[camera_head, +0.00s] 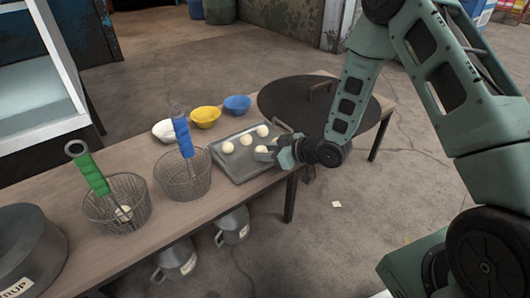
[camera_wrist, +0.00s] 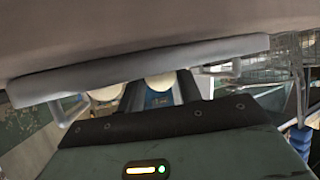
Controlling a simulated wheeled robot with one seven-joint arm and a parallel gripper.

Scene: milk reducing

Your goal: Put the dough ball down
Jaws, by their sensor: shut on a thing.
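My gripper (camera_head: 268,152) is low over the right front part of the grey metal tray (camera_head: 237,174). It is shut on a pale dough ball (camera_head: 260,149), which also shows between the fingers in the wrist view (camera_wrist: 158,81). I cannot tell whether this ball touches the tray. Three other dough balls lie on the tray: one at the left (camera_head: 228,147), one in the middle (camera_head: 246,139) and one at the back (camera_head: 262,130). In the wrist view the tray's edge (camera_wrist: 150,68) runs close in front of the gripper, and another ball (camera_wrist: 106,92) shows beside the left finger.
A blue-handled wire basket (camera_head: 183,178) stands left of the tray. A green-handled basket (camera_head: 115,200) holds a dough ball. White (camera_head: 163,130), yellow (camera_head: 205,116) and blue (camera_head: 237,104) bowls stand behind. A dark round lid-like disc (camera_head: 290,100) lies at the right, and a large pot (camera_head: 28,245) at the left.

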